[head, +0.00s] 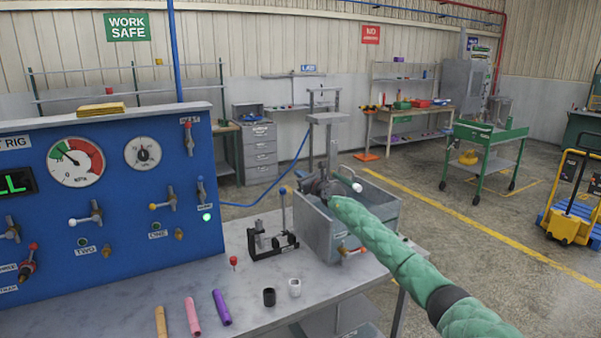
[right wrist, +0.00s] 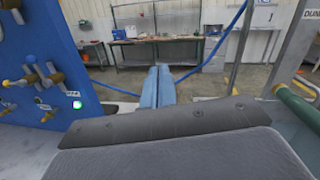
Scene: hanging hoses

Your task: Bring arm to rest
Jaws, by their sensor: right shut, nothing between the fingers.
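My right arm, in a green quilted sleeve with a black band, comes in from the lower right of the head view. It reaches over the grey open tank (head: 349,232) on the bench. Its far end hides most of my right gripper in that view. In the right wrist view my right gripper (right wrist: 158,70) shows as two blue-grey fingers pressed together, pointing away, with nothing between them. My left arm and left gripper are not in view.
A blue test-rig panel (head: 120,215) with gauges and valves stands at the left. The bench (head: 225,275) holds a black stand (head: 272,240), a purple tube (head: 221,307), a pink tube (head: 192,316) and small caps. A metal press frame (head: 328,119) rises by the tank.

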